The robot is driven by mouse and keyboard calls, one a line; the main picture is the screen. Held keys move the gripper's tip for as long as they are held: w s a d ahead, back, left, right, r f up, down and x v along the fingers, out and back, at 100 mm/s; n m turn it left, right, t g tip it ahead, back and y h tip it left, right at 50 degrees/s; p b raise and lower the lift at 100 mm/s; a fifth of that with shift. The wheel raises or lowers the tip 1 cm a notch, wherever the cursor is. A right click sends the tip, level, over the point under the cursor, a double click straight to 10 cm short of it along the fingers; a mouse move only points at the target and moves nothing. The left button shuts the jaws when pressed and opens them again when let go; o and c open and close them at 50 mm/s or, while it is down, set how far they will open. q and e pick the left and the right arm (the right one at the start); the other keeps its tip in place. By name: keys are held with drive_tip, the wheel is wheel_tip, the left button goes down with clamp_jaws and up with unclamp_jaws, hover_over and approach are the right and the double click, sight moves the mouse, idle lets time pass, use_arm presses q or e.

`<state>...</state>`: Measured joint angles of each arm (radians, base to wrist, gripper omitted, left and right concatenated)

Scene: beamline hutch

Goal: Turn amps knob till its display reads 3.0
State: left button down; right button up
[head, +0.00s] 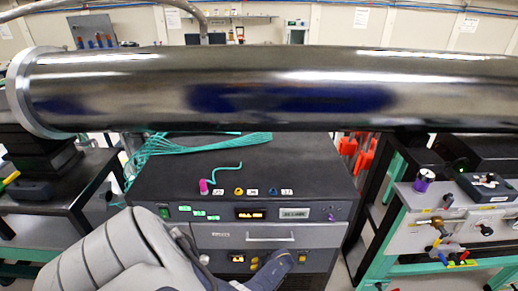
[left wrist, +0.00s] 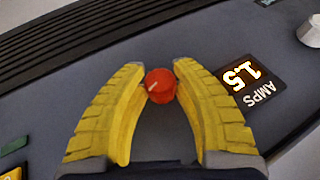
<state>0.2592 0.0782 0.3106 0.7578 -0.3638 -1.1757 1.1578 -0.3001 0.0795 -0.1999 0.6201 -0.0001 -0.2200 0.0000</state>
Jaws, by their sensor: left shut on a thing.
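The red amps knob (left wrist: 160,85) sits between the yellow fingertips of my left gripper (left wrist: 159,84) in the left wrist view. The fingers are shut on it, one on each side. A pale mark on the knob's face points to the lower left of that view. The amps display (left wrist: 245,78) beside it, upside down in this view, reads 1.5. In the head view my left arm reaches from the lower left to the lower panel (head: 240,258) of the equipment rack; the knob cannot be made out there. My right gripper is in neither view.
A big dark pipe (head: 300,90) crosses above the rack (head: 240,160). Teal cables (head: 190,143) lie on the rack top. A drawer handle (head: 270,239) is above the lower panel. A silver knob (left wrist: 310,32) stands beyond the display. A cart (head: 440,215) is at right.

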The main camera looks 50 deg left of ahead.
use_arm(q)
drive_tip(key=c, duration=1.3)
unclamp_jaws()
drive_tip(key=v, duration=1.2)
